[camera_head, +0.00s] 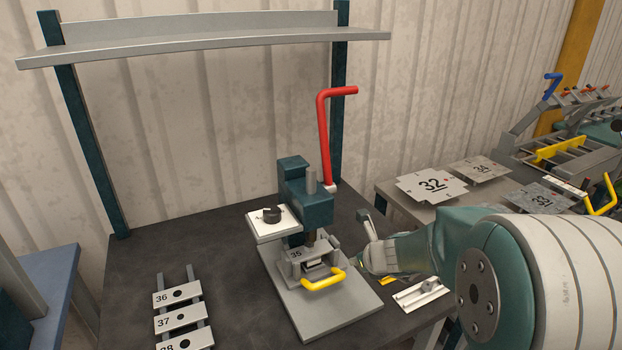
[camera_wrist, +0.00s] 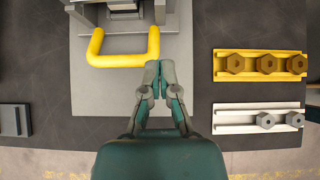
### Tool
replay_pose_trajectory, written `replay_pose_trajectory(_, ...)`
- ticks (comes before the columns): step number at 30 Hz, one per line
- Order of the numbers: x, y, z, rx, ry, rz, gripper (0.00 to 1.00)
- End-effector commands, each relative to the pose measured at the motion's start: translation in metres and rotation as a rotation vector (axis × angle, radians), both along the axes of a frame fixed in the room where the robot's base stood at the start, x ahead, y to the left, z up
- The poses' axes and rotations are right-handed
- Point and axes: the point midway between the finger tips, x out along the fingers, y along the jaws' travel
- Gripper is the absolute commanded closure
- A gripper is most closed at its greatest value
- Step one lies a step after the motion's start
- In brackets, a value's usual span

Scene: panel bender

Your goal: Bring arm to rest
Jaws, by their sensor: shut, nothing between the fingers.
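My arm comes in from the right in the head view, and my gripper (camera_head: 362,262) is beside the panel bender (camera_head: 306,212), to the right of it. In the wrist view my gripper (camera_wrist: 160,82) is shut and empty, with its fingertips together over the bender's grey base plate. The bender's yellow handle (camera_head: 324,280) is ahead of the fingertips; it also shows in the wrist view (camera_wrist: 122,60). I cannot tell the exact gap between them. The red lever (camera_head: 323,135) stands upright at the back of the bender.
Numbered plates (camera_head: 179,321) sit on a rack at the front left. A yellow rail (camera_wrist: 262,65) and a white rail (camera_wrist: 258,118) with dark nuts lie right of my gripper. Loose panels (camera_head: 432,186) lie on a second table. A shelf (camera_head: 200,42) hangs above.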

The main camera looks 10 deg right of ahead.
Motion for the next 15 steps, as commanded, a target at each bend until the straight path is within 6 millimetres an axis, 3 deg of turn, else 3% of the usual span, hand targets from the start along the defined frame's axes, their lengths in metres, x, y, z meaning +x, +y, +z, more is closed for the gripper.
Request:
replay_pose_trajectory(5, -0.028, 0.027, 0.039, -0.204, -0.098, 0.314, 1.0)
replay_pose_trajectory(9, -0.069, 0.052, 0.07, -0.468, -0.201, 0.685, 1.0)
replay_pose_trajectory(15, -0.135, 0.07, 0.098, -0.856, -0.317, 1.192, 1.0)
